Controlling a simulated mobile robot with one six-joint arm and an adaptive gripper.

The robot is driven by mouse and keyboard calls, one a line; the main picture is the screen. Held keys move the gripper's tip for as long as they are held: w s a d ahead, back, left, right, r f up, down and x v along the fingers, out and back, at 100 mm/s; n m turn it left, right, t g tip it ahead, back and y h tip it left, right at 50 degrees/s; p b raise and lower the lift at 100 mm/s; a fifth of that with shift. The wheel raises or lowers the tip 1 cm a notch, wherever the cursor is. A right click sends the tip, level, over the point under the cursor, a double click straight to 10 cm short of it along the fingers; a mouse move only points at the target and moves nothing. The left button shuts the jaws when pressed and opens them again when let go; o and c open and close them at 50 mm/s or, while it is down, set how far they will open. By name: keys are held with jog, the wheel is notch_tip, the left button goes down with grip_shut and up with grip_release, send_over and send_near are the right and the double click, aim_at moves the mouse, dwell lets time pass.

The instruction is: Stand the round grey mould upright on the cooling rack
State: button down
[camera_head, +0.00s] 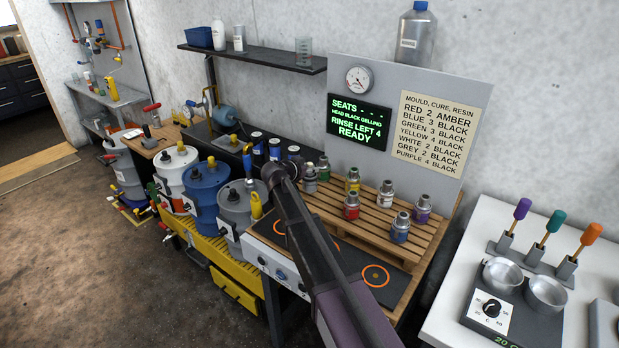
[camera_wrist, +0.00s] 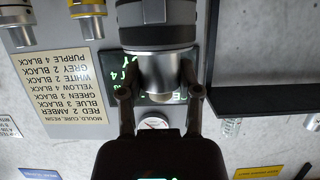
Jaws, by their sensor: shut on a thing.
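The round grey mould (camera_head: 310,179) has a grey banded body and a silver neck. In the wrist view, which is upside down, the grey mould (camera_wrist: 156,38) fills the top centre. My gripper (camera_wrist: 160,92) has a finger on each side of its silver neck and is shut on it. The mould looks upright, neck up. The cooling rack (camera_head: 372,230) is a slatted wooden rack on the bench. The mould shows at the rack's left end; I cannot tell whether its base touches the slats. My arm hides part of the rack's left side.
Several other moulds stand on the rack, among them yellow (camera_head: 352,179), red (camera_head: 351,206), blue (camera_head: 400,229) and purple (camera_head: 421,209). A panel with a gauge and sign (camera_head: 358,121) rises behind.

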aim_at(310, 176)
jog(key=shift+s+f+b, duration=0.1)
jog(key=shift+f+b, duration=1.15)
jog(key=shift+f, duration=0.3)
jog(key=shift+f, duration=0.2)
jog(key=shift+c, duration=1.5)
grip_release()
jog(key=shift+r, duration=0.1)
jog(key=shift+r, duration=0.1)
jog(key=shift+s+r, duration=0.1)
jog(key=shift+r, duration=0.05)
jog(key=p+v, duration=0.4)
jog(key=v, duration=0.7)
jog(key=shift+s+a+p, duration=0.25)
jog(key=shift+s+p, duration=0.05)
jog(key=shift+r, duration=0.15)
